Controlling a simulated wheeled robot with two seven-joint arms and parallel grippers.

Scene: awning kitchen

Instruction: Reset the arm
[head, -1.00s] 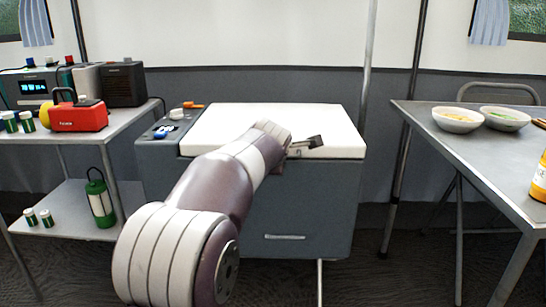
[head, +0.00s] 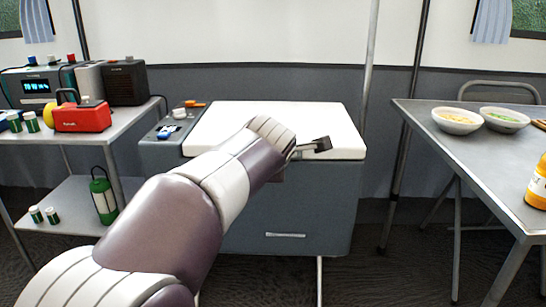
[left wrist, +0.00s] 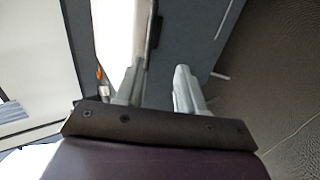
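My left arm reaches in from the lower left of the head view, over the front of a grey chest (head: 310,205) with a white lid (head: 320,120). The lid is down. My left gripper (head: 312,146) is at the lid's front edge, mostly hidden behind my wrist; a small dark piece shows there. In the left wrist view, the two grey fingers of the left gripper (left wrist: 160,72) stand apart with nothing between them. The lid (left wrist: 112,35) and a dark bar (left wrist: 153,35) at its edge show just beyond the fingers. My right gripper is not in view.
A side table (head: 135,120) at left holds a red case (head: 80,117), a dark box (head: 124,83) and small bottles. A green lantern (head: 103,195) stands on its lower shelf. A grey table (head: 480,160) at right holds two bowls and an orange bottle (head: 537,183).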

